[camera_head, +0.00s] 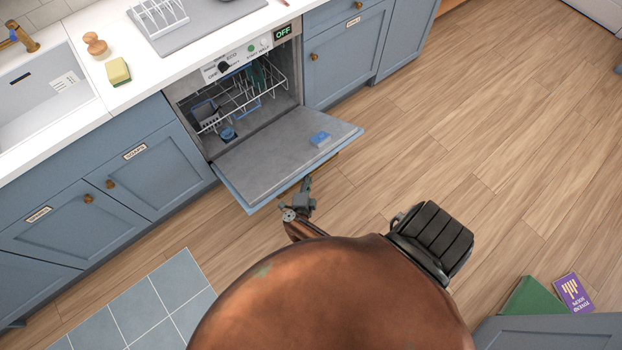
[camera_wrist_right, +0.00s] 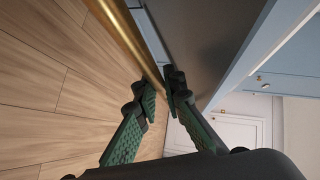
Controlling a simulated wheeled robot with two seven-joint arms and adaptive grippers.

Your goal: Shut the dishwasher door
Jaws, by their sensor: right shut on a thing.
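The dishwasher (camera_head: 232,68) is built into the blue counter front. Its door (camera_head: 265,165) is folded down and open, its grey inner face up, with a small blue piece (camera_head: 320,138) on it. My right gripper (camera_head: 306,188) is at the door's outer edge. In the right wrist view a brass bar handle (camera_wrist_right: 128,42) runs between the fingers of my right gripper (camera_wrist_right: 160,88), which are closed on it. In the head view the door mostly hides the handle. My left gripper is not in view.
A wire rack (camera_head: 245,100) with dishes sits inside the dishwasher, seemingly within the opening. Blue cabinets (camera_head: 135,190) flank it. The wooden floor (camera_head: 450,130) to the right is clear. A green item (camera_head: 535,297) and a purple box (camera_head: 573,292) are at the lower right.

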